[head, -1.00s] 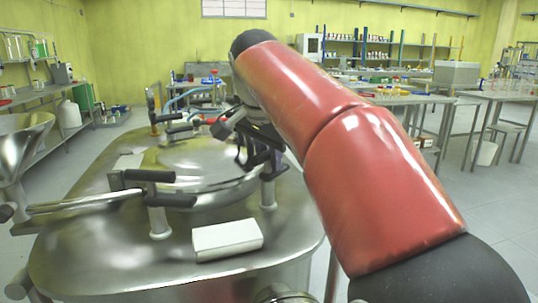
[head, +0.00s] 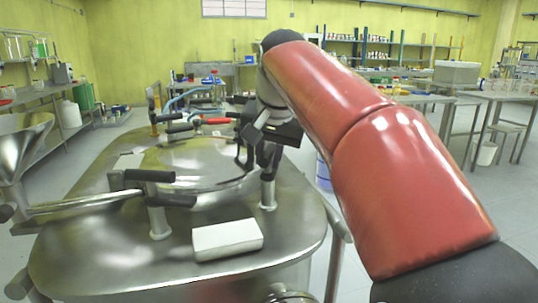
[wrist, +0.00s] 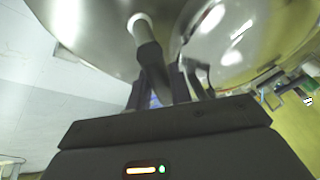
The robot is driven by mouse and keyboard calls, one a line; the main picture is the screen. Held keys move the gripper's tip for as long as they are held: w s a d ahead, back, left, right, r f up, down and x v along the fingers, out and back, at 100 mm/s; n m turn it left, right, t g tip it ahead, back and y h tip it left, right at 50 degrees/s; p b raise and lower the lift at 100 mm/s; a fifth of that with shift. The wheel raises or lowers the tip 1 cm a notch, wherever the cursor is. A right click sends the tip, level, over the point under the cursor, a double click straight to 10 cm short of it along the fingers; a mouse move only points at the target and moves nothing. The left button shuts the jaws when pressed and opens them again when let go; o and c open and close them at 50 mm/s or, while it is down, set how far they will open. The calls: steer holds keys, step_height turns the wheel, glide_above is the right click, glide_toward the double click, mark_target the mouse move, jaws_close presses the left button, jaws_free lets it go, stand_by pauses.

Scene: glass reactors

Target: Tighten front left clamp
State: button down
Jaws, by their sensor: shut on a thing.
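The steel reactor's round lid (head: 205,165) has several clamps with black handles around its rim. The near-right clamp (head: 268,192) stands upright on its metal post. My gripper (head: 262,156) is at the top of this clamp, shut on its black handle. In the wrist view the handle (wrist: 148,52) runs from a pale round post end down between the fingers (wrist: 172,85). The fingers hide part of the handle. The near-left clamp (head: 158,190), with two black grips, stands apart from my gripper.
A white block (head: 227,238) lies on the reactor top in front of the lid. A long metal bar (head: 85,203) sticks out to the left. Further clamps with a red part (head: 215,121) and blue hoses stand behind the lid. Floor is open to the right.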

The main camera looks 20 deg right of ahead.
steer(key=n+y, duration=0.1)
steer(key=n, duration=0.2)
steer(key=n+y, duration=0.1)
steer(key=n, duration=0.2)
steer(key=shift+g+y, duration=0.3)
steer(key=shift+g, duration=0.1)
steer(key=n+g+y, duration=0.1)
steer(key=n, duration=0.5)
steer(key=shift+a+g+y, duration=0.2)
steer(key=shift+g+y, duration=0.2)
steer(key=shift+n, duration=0.3)
steer(key=c, duration=1.3)
jaws_free()
steer(key=shift+v, duration=3.75)
